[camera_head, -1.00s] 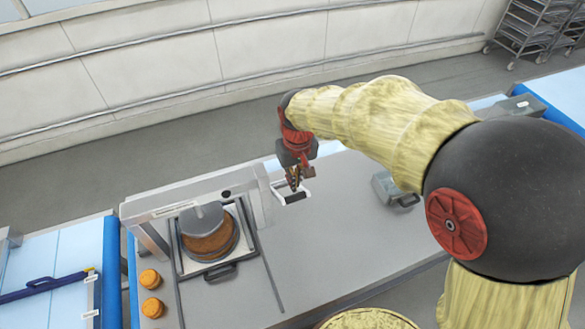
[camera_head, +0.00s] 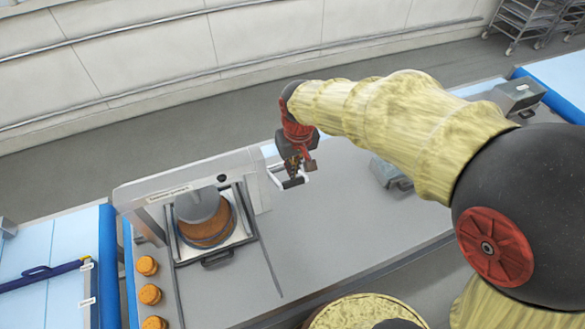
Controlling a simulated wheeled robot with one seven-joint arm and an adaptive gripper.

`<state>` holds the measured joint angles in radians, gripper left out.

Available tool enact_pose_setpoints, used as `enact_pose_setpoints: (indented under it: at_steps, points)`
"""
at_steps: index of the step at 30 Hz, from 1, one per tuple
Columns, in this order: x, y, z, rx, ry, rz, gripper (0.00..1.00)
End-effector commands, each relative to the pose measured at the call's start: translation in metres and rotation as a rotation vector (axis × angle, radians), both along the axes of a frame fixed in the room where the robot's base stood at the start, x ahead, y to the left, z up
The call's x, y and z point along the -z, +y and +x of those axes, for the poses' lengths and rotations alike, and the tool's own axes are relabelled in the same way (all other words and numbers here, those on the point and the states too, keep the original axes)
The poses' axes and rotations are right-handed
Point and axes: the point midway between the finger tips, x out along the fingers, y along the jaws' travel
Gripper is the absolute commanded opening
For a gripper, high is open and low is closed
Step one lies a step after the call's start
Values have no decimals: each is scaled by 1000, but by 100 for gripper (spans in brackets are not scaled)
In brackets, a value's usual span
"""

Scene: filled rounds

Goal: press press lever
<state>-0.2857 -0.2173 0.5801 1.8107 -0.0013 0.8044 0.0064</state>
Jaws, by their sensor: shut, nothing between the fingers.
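The press lever (camera_head: 293,183) is a small dark bar on a white bracket at the right end of the press frame (camera_head: 165,188). My gripper (camera_head: 294,173) is shut and empty, pointing down at the lever; it looks in contact or just above, and I cannot tell which. The grey press head (camera_head: 197,206) sits over a brown round (camera_head: 208,232) on a tray with a dark handle (camera_head: 218,258).
Several small orange-brown rounds (camera_head: 150,294) stand at the table's left edge. A grey box with a handle (camera_head: 391,172) is right of my gripper, partly behind my arm. The grey tabletop (camera_head: 325,235) between is clear.

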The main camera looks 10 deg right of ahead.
Motion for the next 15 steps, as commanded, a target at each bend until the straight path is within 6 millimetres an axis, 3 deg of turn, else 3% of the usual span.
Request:
enact_pose_setpoints:
  at_steps: [15]
  points:
    - [35,-6,-22,0,-202,58,0]
